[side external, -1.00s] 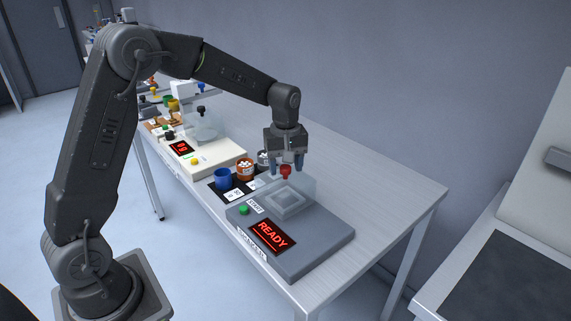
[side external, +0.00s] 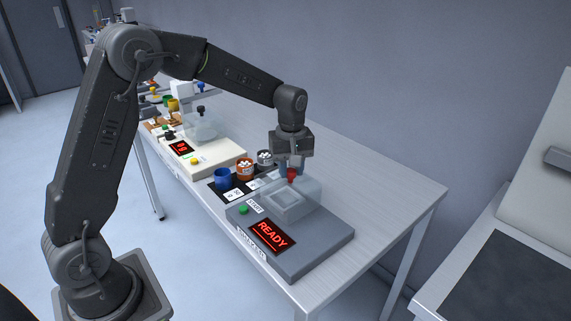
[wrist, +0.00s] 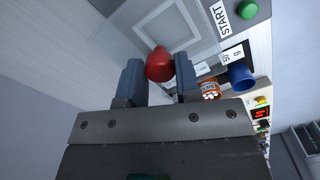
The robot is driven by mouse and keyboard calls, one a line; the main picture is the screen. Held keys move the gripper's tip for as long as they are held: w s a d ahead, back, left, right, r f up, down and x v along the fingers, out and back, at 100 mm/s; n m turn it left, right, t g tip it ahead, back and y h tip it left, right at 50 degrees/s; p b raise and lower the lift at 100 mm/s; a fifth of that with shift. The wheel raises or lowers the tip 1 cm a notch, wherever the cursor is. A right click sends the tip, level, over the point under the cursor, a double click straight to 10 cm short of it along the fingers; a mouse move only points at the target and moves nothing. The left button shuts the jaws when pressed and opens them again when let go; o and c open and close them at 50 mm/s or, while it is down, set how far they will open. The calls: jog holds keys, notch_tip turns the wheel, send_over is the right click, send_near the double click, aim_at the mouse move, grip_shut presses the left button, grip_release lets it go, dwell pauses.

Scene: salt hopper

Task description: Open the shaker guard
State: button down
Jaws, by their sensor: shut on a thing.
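The shaker (side external: 315,245) is a grey machine on the table with a lit READY display (side external: 271,236). Its guard (side external: 311,187) is a clear cover over the square tray, with a red knob (side external: 292,175) at the back. In the wrist view the red knob (wrist: 159,66) sits between my two blue-grey fingertips. My gripper (side external: 291,171) points down and is shut on the knob. The guard looks lowered over the tray; its clear edges are faint.
Left of the shaker stand a blue cup (side external: 222,179), an orange jar (side external: 245,168) and a grey jar (side external: 265,159) on a dark mat. A white scale (side external: 215,157) stands beyond them. The green START button (side external: 243,210) is at the shaker's left. The table's right end is clear.

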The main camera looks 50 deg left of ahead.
jog(key=d, duration=0.9)
jog(key=shift+d, duration=0.35)
jog(key=c, duration=0.8)
grip_release()
notch_tip(320, 180, up, 14)
